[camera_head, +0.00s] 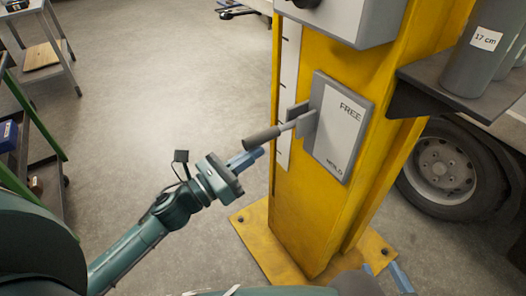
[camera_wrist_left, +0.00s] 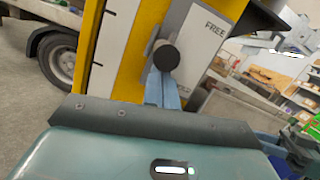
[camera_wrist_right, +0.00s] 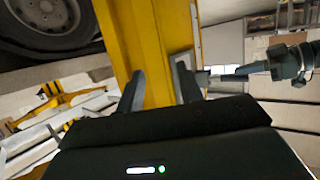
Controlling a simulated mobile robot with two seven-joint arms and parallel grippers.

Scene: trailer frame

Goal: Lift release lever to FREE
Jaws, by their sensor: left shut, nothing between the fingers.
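The release lever (camera_head: 263,138) has a dark round grip on a metal arm. It sticks out to the left from a grey plate (camera_head: 330,150) marked FREE at the top and HOLD at the bottom. My left gripper (camera_head: 246,158) is shut and empty, its blue fingertips just below the grip. In the left wrist view the grip's round end (camera_wrist_left: 167,58) shows right by the fingertips (camera_wrist_left: 161,86); whether they touch I cannot tell. My right gripper (camera_head: 385,272) is low near the post's foot; in the right wrist view its fingers (camera_wrist_right: 160,84) are apart and empty.
The plate is on a yellow post (camera_head: 300,215) with a bolted base. A grey box (camera_head: 345,18) sits above the plate. A dark shelf (camera_head: 420,80) with grey cylinders and a wheel (camera_head: 445,168) are at right. Floor is clear left of the post; a cart (camera_head: 40,165) stands far left.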

